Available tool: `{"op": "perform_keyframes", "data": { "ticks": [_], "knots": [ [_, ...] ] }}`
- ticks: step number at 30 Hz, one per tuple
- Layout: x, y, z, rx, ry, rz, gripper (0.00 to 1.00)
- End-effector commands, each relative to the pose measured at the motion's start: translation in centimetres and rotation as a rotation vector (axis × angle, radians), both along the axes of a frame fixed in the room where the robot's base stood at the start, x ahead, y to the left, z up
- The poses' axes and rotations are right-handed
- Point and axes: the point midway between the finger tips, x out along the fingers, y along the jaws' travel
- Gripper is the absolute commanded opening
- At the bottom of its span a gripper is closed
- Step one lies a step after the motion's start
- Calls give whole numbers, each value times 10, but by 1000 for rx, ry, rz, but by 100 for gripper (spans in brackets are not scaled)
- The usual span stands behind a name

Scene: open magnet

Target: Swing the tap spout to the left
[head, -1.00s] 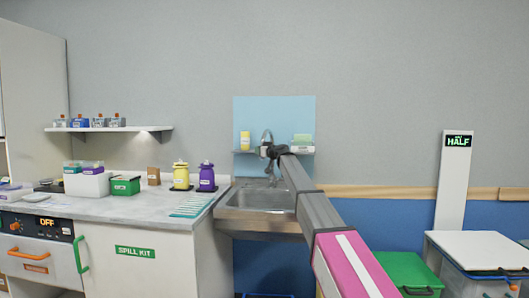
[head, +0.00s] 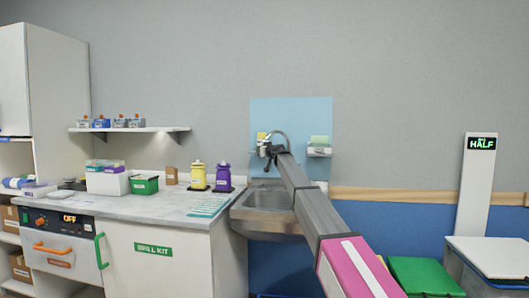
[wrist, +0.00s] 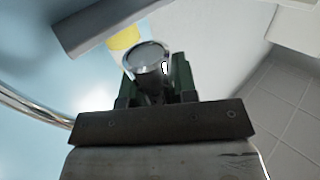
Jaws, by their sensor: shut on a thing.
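The tap spout (head: 280,134) is a thin silver arc in front of the light blue splash panel, above the sink (head: 267,198). Its arc curves over to the left, down towards my gripper (head: 266,151). In the wrist view, a shiny metal cylinder (wrist: 149,56), seemingly the spout's end, sits between the dark green fingers of my gripper (wrist: 155,80), which is shut on it. A curved silver pipe (wrist: 35,108) runs along the left of that view. My arm hides the tap's base and part of the sink in the head view.
A yellow bottle (head: 197,176) and a purple bottle (head: 223,178) stand on the counter (head: 150,207) to the left. A green bin (head: 424,277) is at lower right.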

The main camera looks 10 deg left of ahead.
Motion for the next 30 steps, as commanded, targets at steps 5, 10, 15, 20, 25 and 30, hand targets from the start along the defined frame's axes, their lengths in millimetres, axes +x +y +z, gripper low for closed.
{"op": "perform_keyframes", "data": {
  "ticks": [5, 10, 15, 20, 25, 30],
  "knots": [
    [11, -3, 2, -2, -7, -16, 0],
    [12, -4, 2, -3, -8, -17, 0],
    [13, -5, 2, -3, -8, -18, 0],
    [13, -5, 2, -3, -8, -19, 49],
    [12, -3, 2, -1, -6, -16, 50],
    [10, -2, 1, 0, -5, -13, 50]
  ]
}}
